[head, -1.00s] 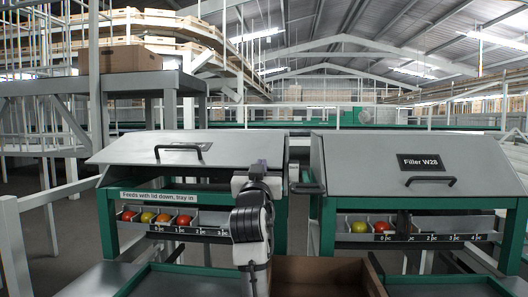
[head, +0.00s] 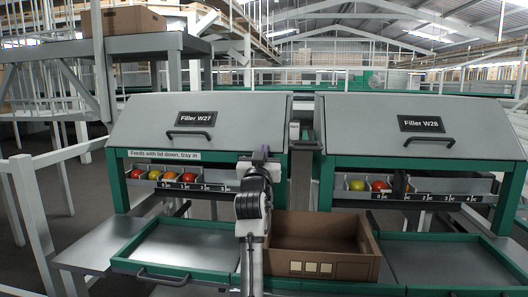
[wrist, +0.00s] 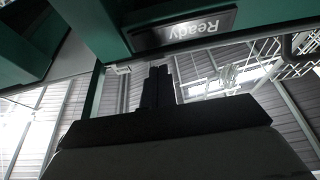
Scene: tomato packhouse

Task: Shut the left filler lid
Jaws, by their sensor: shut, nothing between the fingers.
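The left filler lid (head: 240,125), a grey sloping panel labelled Filler W27, lies down over its green frame in the head view. Its front edge sits just above the frame's top rail, at the same slope as the right lid. Its dark handle (head: 190,134) is near the lower edge. My gripper (wrist: 157,85) has its dark fingers together and empty in the wrist view. In the head view my arm stands in front of the left filler's right end, and the fingertips cannot be made out. The wrist view shows a Ready sign (wrist: 183,30) close by.
The right lid (head: 365,140), labelled Filler W28, is also down. An empty left tray (head: 140,262) with green rims and a brown open carton (head: 345,265) stand in front. Tomatoes (head: 155,175) sit in the feed compartments. A white railing (head: 75,152) stands at left.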

